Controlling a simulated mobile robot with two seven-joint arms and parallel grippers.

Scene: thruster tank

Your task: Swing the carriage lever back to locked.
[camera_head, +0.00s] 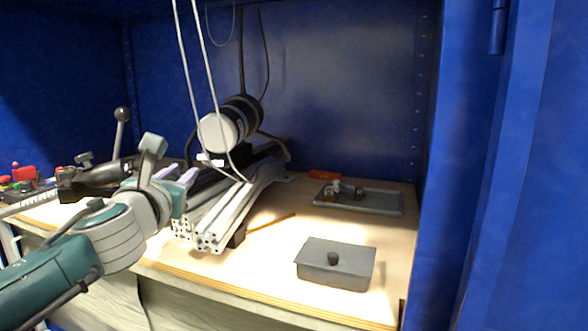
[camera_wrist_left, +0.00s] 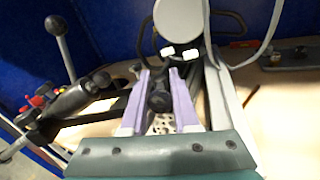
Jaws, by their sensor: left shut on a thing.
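My left gripper (camera_head: 178,175) reaches from the left to the near end of the aluminium rails (camera_head: 225,210). In the left wrist view its two purple fingers (camera_wrist_left: 160,78) are shut on a dark round knob (camera_wrist_left: 158,102), which looks like the carriage lever's handle. The rest of the lever is hidden by the fingers and the dark carriage, so its angle cannot be told. A black cylinder with a white face (camera_head: 215,132), seemingly the thruster, sits above the rails behind the gripper. My right gripper is not in view.
Two pale cables (camera_head: 203,85) hang in front of the thruster. A ball-topped lever (camera_head: 122,115) stands at the left. A grey lidded box (camera_head: 335,262) and a grey tray (camera_head: 385,202) are at the right.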

